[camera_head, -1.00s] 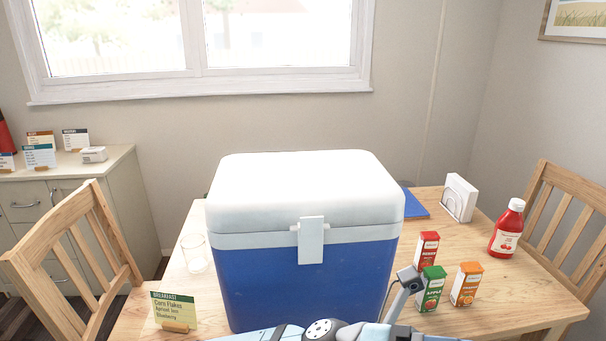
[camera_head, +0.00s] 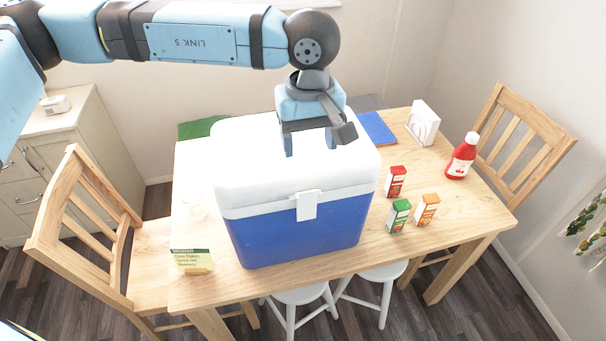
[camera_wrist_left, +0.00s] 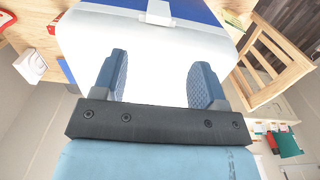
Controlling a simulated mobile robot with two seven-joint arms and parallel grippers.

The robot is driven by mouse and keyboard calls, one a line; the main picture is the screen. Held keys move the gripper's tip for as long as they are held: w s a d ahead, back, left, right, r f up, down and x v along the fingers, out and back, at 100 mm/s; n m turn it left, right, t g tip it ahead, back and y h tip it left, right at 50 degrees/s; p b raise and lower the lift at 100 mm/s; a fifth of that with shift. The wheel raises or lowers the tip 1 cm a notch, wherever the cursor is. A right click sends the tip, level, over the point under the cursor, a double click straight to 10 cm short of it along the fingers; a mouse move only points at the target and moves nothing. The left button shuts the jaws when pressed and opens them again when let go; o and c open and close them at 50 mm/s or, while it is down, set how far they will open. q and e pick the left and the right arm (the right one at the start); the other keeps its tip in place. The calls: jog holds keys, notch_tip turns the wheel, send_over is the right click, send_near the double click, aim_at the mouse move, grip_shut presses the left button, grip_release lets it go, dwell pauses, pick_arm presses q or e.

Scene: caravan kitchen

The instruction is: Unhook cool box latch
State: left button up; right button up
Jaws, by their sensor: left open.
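The cool box (camera_head: 300,230) stands on the wooden table, blue below with a white lid (camera_head: 240,165). Its white latch (camera_head: 307,205) hangs at the middle of the front, over the lid's edge, and looks closed. In the left wrist view the latch (camera_wrist_left: 159,12) is at the top edge, beyond the fingers. My left gripper (camera_head: 310,148) is above the lid, behind the latch, pointing down. Its two fingers are apart with nothing between them, as the left wrist view (camera_wrist_left: 163,80) shows. I cannot tell whether the fingertips touch the lid. My right gripper is not in view.
On the table (camera_head: 285,258), red, green (camera_head: 399,216) and orange cartons stand right of the box. A ketchup bottle (camera_head: 461,158) and a white napkin holder (camera_head: 423,122) are farther right. A menu card (camera_head: 192,261) and a glass (camera_head: 197,207) are left. Chairs flank the table.

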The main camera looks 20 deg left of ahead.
aim_at(308, 193)
pick_arm(q)
notch_tip(308, 193, down, 14)
jog(key=shift+w+r+p, duration=0.1)
jog(key=shift+r+p, duration=0.05)
jog(key=shift+p, duration=0.85)
jog(key=c, duration=1.2)
jog(key=shift+o, duration=0.2)
